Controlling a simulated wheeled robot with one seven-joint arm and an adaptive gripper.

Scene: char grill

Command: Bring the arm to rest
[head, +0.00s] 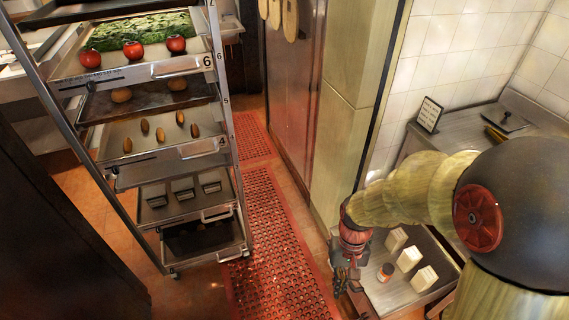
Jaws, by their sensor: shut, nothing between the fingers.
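My gripper (347,281) is at the lower middle right of the head view, pointing down at the end of my arm. It is small and dark here, shut and empty. It hangs beside the left edge of a steel counter (391,292). My arm reaches in from the right side, bent, with its wrist just above the gripper.
Several pale blocks (409,258) and a small orange jar (385,272) stand on the counter close to my gripper. A tray rack (229,135) with food stands at the left. A red perforated mat (270,240) covers the clear floor between. A framed sign (429,114) stands farther back.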

